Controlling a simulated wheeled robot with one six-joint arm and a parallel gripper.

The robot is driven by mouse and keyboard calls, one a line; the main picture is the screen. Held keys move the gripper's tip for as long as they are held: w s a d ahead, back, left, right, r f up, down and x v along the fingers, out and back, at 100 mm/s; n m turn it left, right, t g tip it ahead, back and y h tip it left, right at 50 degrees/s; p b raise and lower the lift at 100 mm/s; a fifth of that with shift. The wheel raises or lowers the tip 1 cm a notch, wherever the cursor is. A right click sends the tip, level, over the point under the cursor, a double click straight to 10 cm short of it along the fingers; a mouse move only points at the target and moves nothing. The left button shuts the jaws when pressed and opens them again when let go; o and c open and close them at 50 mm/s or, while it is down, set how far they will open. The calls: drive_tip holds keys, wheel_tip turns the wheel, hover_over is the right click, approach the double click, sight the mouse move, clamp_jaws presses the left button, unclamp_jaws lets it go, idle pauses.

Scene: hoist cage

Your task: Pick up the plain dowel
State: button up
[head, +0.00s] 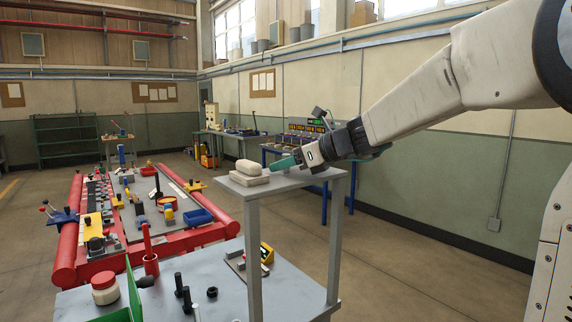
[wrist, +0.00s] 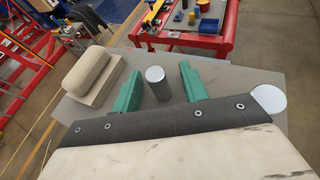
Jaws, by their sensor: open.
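A plain grey cylinder, which looks like the plain dowel (wrist: 157,88), stands upright on the grey stand top (wrist: 225,78) in the wrist view. My gripper (wrist: 160,74) is open, with one teal finger to the left of the cylinder and one to its right. Gaps show on both sides, and I cannot tell how far down the fingers reach. In the head view my gripper (head: 284,163) is low over the right part of the stand top (head: 262,190); I cannot make out the cylinder there.
A beige rounded block (wrist: 94,68) on a flat pad lies left of the gripper. A pale round disc (wrist: 268,98) shows to the right, partly behind my wrist. A red-framed bench (head: 130,240) with tools and a lower grey table (head: 215,275) stand nearby.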

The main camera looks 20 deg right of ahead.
clamp_jaws()
